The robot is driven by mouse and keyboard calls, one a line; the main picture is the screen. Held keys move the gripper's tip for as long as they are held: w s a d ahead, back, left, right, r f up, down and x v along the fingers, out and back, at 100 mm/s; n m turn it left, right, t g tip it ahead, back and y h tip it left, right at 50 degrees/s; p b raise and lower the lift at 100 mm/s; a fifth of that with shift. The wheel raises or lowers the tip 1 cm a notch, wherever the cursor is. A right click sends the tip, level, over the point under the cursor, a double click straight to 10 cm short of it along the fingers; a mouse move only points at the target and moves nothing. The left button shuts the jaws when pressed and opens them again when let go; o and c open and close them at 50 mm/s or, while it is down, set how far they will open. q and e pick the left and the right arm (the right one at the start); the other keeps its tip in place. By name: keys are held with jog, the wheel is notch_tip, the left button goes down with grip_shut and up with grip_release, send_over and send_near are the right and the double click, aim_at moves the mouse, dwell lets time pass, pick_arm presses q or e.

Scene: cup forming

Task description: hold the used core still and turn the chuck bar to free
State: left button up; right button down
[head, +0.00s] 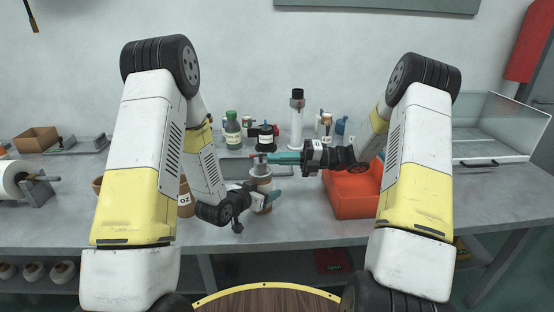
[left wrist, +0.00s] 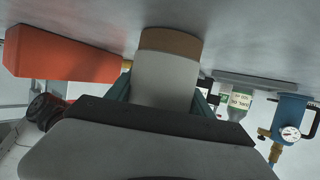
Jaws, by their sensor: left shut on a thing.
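The used core (head: 261,184), a grey cylinder with a brown end, stands upright on the bench in the middle of the head view. It fills the middle of the left wrist view (left wrist: 165,82), between green fingers. My left gripper (head: 262,198) is shut around it from the front left. My right gripper (head: 272,158) reaches in from the right, level with the top of the core, its teal fingers pointing left. A small reddish tip shows at the ends of those fingers. The chuck bar is mostly hidden there, and I cannot tell whether the fingers grip it.
An orange bin (head: 350,200) stands right of the core, under my right forearm. A green-capped bottle (head: 232,131) and a white column (head: 296,125) stand behind. A clear-sided box (head: 492,138) is at the far right. A white roll (head: 14,180) sits at the far left.

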pick_arm(q)
jog(key=shift+s+d+f, duration=0.1)
jog(key=shift+s+f, duration=0.15)
jog(key=shift+f, duration=0.05)
pick_arm(e)
jog(key=shift+w, duration=0.65)
pick_arm(q)
jog(key=shift+r, duration=0.1)
jog(key=shift+w, duration=0.1)
jog(key=shift+w+r, duration=0.1)
pick_arm(e)
jog(key=w+a+n+g+h, duration=0.3)
jog(key=n+g, duration=0.4)
jog(key=g, duration=0.4)
jog(key=shift+w+a+h, duration=0.4)
jog(key=shift+w+a, duration=0.2)
jog(key=shift+a, duration=0.4)
jog(key=shift+n, duration=0.3)
